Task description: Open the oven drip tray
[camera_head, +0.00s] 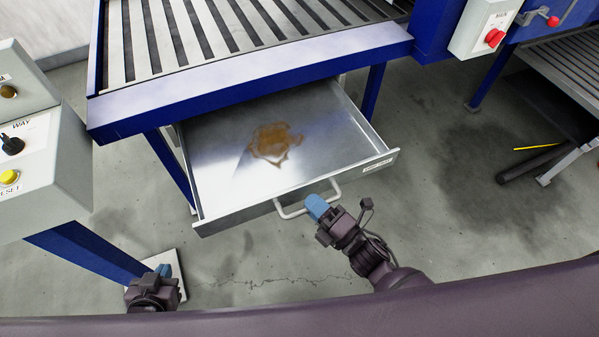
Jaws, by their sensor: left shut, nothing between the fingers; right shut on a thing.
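The drip tray (215,160) is a shallow metal drawer under the blue-framed slatted bed. It stands pulled well out toward me, with a brown stain (273,143) on its floor. Its light handle (291,212) is on the front face. My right gripper (317,206), with blue fingertips, is shut on the right part of the handle. My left gripper (163,271) is shut and empty at the lower left, low in the picture and apart from the tray.
A grey control box (40,160) with a yellow button stands at the left. A white box with a red knob (495,38) is at the upper right. A black bar (535,163) lies at the right.

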